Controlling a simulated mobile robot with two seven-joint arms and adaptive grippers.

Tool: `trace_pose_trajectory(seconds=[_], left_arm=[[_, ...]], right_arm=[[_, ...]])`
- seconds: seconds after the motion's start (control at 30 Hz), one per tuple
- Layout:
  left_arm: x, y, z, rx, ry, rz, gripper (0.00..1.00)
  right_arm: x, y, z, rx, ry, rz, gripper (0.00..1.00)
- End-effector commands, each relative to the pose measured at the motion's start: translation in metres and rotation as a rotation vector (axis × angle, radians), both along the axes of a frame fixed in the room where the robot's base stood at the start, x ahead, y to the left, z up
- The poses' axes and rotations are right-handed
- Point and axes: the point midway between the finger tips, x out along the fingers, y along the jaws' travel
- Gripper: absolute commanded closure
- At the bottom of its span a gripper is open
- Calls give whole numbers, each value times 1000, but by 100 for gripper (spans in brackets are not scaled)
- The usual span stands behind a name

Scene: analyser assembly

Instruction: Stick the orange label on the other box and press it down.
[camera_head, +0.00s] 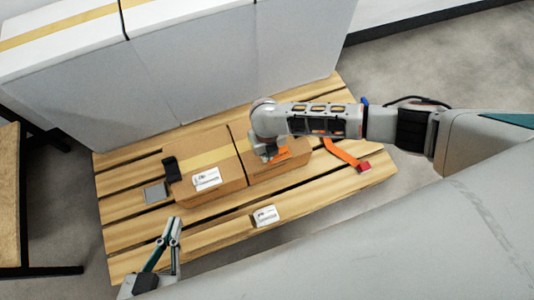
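Two brown cardboard boxes stand side by side on a wooden pallet. The left box (222,178) carries a white printed label (206,179). My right gripper (270,153) reaches in from the right and is low over the right box (262,176), hiding part of its top. An orange label (288,155) shows beside and under the gripper at this box; I cannot tell whether it lies flat or is still touched by the fingers. The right fingertips are too hidden to judge. My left gripper (172,222) is empty, in front of the pallet's left side, fingers close together, gap unclear.
The slatted pallet (125,208) has a white labelled item (265,215) at its front, an orange strap (342,152) with a red end at right, and a grey flat piece (156,193) and black item (171,168) at left. Large grey-white cartons (210,60) stand behind.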

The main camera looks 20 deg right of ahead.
Motion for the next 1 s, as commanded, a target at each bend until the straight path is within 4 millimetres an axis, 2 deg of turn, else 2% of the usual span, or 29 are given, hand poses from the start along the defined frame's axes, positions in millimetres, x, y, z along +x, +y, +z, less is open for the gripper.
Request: trace_pose_trajectory(seconds=[0.27, 0.37, 0.73, 1.0], left_arm=[[0, 0, 0, 0, 1, 0, 100], [0, 0, 0, 0, 1, 0, 100], [-1, -1, 0, 0, 1, -3, 100], [7, 0, 14, 0, -29, -1, 100]], right_arm=[[0, 0, 0, 0, 0, 0, 100], [0, 0, 0, 0, 0, 0, 76], [0, 0, 1, 0, 0, 0, 76], [3, 0, 13, 0, -5, 0, 76]])
